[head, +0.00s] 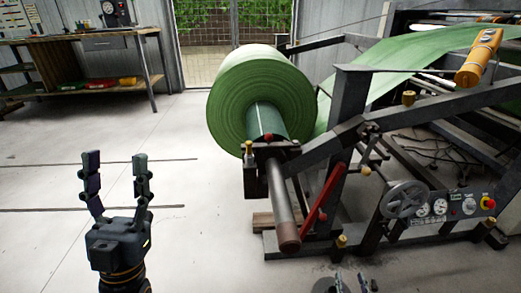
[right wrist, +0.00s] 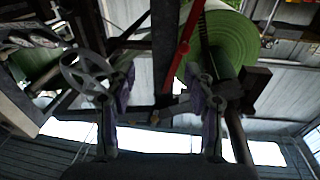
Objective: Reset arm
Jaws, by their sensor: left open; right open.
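My left gripper (head: 115,180) is open and empty, with its fingers pointing up over bare floor in the lower left of the head view. My right gripper (head: 350,282) shows only as fingertips at the bottom edge of the head view. In the right wrist view my right gripper (right wrist: 165,90) is open, with its two fingers spread apart and nothing between them. The machine's red lever (right wrist: 184,38) and handwheel (right wrist: 88,74) show beyond the fingers. I cannot tell how far they are from the fingertips.
A large green roll (head: 262,95) sits on a shaft (head: 283,215) in the machine's dark frame (head: 345,105). The red lever (head: 322,200), handwheel (head: 405,200) and control panel (head: 455,207) face me. A workbench (head: 85,40) stands back left. The floor between is clear.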

